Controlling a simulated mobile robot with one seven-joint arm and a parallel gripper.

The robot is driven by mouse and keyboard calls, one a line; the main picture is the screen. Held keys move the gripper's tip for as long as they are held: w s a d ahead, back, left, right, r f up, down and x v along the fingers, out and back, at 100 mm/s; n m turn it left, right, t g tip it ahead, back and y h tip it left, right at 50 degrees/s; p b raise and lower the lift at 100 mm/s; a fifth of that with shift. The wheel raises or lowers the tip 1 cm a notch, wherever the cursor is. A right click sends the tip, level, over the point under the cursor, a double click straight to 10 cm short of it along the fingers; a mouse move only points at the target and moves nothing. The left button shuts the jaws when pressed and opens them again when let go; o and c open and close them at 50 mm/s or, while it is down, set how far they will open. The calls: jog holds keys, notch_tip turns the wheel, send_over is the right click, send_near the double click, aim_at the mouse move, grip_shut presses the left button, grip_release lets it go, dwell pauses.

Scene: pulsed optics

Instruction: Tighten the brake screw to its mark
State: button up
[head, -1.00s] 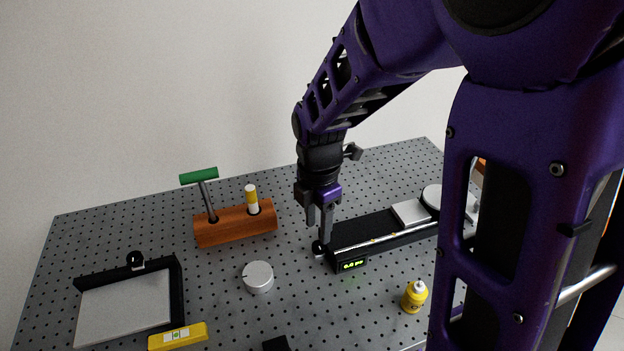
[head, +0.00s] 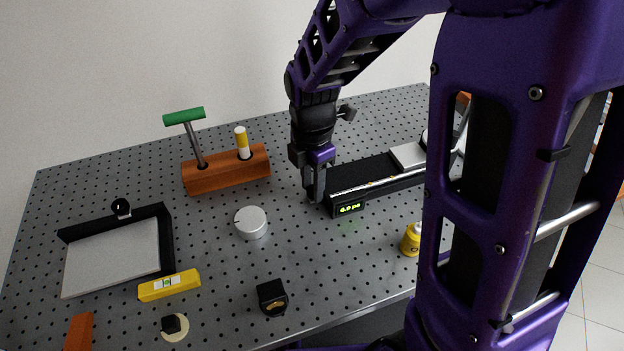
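A long black stage (head: 375,171) with a bright metal rail lies at the right of the board, and a small green readout (head: 350,208) is on its near left end. My gripper (head: 316,198) points down at the stage's left end. A dark round knob seen there earlier is now hidden behind the fingers; I cannot tell whether it is the brake screw, and no mark on it shows. The fingers look close together, but whether they are shut on the knob cannot be made out.
Left of my gripper are a wooden holder (head: 228,173) with a green-handled tool (head: 184,117) and a silver disc (head: 251,223). A black-framed tray (head: 112,257), a yellow level (head: 169,285) and a black block (head: 272,297) lie nearer. A yellow bottle (head: 411,241) stands near the front edge.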

grip_shut()
jog(key=shift+m, duration=0.3)
jog(key=shift+w+m+p, duration=0.1)
jog(key=shift+m+p, duration=0.3)
jog(key=shift+m, duration=2.3)
jog(key=o, duration=0.5)
grip_release()
jog(key=shift+o, duration=0.2)
jog(key=shift+r, duration=0.1)
